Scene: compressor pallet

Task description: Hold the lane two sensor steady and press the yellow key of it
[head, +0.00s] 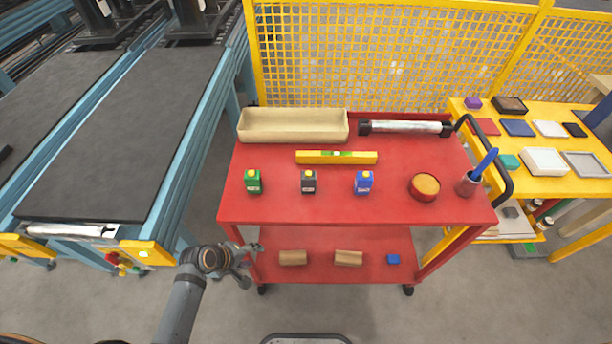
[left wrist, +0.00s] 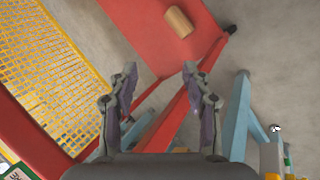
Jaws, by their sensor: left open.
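Three small box-shaped sensors stand in a row on the red cart's top: a green one (head: 253,184), a black one (head: 308,184) and a blue one (head: 363,185). Each has a yellow key on its top. Their lane markings are too small to read, so I cannot tell which is lane two. My left gripper (head: 250,263) is open and empty, low beside the cart's left front leg. In the left wrist view its fingers (left wrist: 160,72) are spread, with nothing between them. A green corner with a white label shows at that view's bottom left. My right gripper is out of view.
The red cart top (head: 285,208) also holds a beige tray (head: 293,138), a yellow level (head: 336,157), a silver roller, a round tin (head: 424,187) and a pen cup. Wooden blocks lie on the lower shelf. A conveyor (head: 130,130) is left, a yellow fence behind.

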